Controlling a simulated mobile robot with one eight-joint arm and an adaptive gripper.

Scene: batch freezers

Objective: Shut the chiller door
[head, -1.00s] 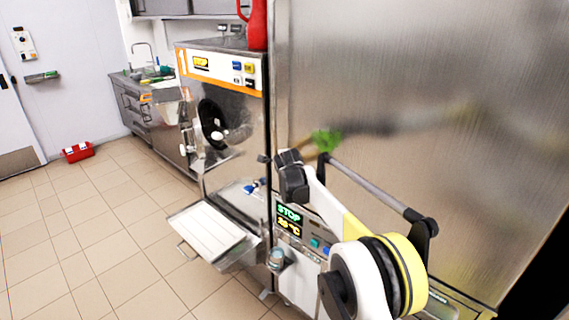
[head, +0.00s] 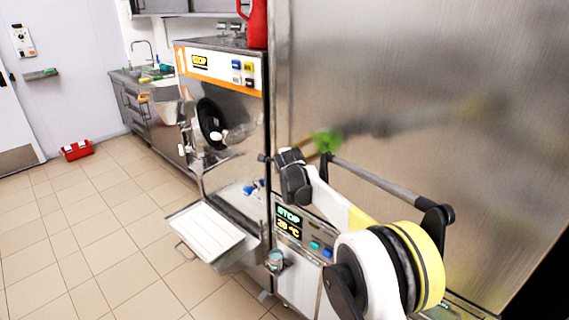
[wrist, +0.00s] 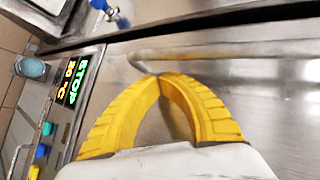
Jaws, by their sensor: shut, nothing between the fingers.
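The chiller shows a control panel reading STOP and 20 °C (head: 289,222); the panel also shows in the wrist view (wrist: 72,82). A large, upright brushed-steel panel (head: 430,90), apparently the chiller door, fills the right of the head view. A grey bar with dark ends (head: 380,182) runs in front of it. How far the door stands open I cannot tell. In the wrist view my gripper (wrist: 159,79) has its yellow fingers shut, tips meeting, empty. A bent metal bar (wrist: 215,42) passes just beyond the tips; contact is unclear. My arm hides the fingers in the head view.
A batch freezer (head: 222,110) with an orange-striped top stands left of the chiller, its white tray (head: 208,230) jutting out. A red jug (head: 257,25) stands on top. A red box (head: 76,150) lies on the floor.

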